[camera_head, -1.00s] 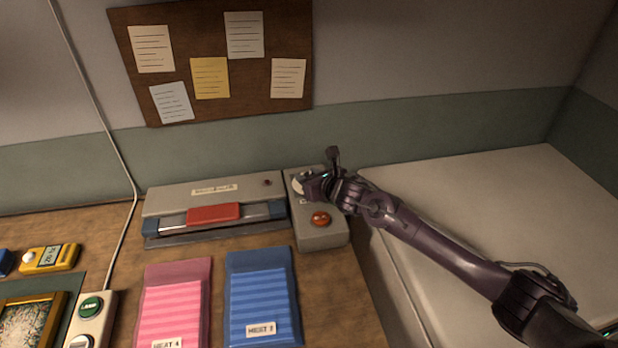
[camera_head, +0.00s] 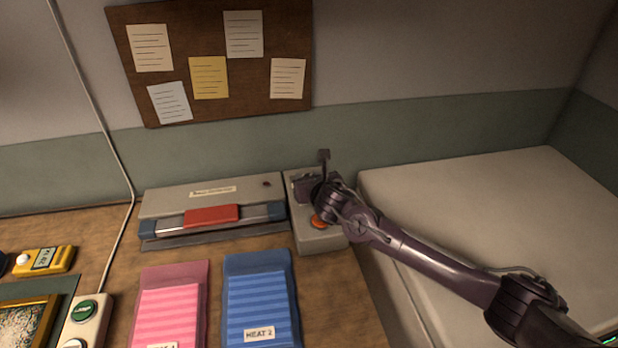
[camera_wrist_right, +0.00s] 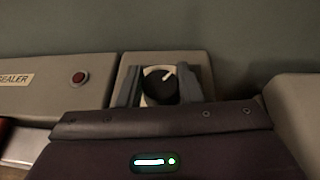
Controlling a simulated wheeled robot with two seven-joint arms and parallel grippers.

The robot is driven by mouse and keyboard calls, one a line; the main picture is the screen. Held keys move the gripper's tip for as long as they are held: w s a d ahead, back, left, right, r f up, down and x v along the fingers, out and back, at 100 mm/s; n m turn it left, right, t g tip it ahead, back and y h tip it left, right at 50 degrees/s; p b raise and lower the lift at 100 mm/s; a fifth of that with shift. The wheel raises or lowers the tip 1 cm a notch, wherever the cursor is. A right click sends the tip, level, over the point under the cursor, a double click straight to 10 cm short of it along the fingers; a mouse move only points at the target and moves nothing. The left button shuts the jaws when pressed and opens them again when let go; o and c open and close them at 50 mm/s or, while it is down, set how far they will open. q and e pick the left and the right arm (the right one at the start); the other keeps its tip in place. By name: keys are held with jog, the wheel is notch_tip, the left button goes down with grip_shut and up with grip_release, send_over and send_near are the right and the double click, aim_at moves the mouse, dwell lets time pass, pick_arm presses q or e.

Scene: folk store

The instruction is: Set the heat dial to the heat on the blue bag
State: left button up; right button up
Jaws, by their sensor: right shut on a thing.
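The heat dial (camera_wrist_right: 160,86) is a black round knob on a pale plate, its white pointer mark aimed up and slightly right in the right wrist view. The dial's numbers are not readable. My right gripper (camera_head: 305,187) is shut on the dial, one grey finger on each side; it hides the dial in the head view. The dial sits on a grey control box (camera_head: 318,242) at the right end of the sealer (camera_head: 155,206). The blue bag (camera_head: 260,300) lies in front of the sealer, its label reading "HEAT 2". My left gripper is out of view.
An orange-red button (camera_head: 318,222) sits on the box, just under my right gripper. A pink bag (camera_head: 172,300) lies left of the blue one. A yellow device (camera_head: 45,261) and a green-button switch (camera_head: 85,312) are at the left. A pale surface (camera_head: 480,190) is at the right.

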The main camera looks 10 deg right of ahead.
jog(key=o, duration=1)
jog(key=shift+c, duration=0.2)
jog(key=shift+s, duration=0.1)
jog(key=b+v, duration=0.1)
jog(key=v, duration=0.6)
jog(key=shift+s+r, duration=0.15)
jog(key=shift+s, duration=0.15)
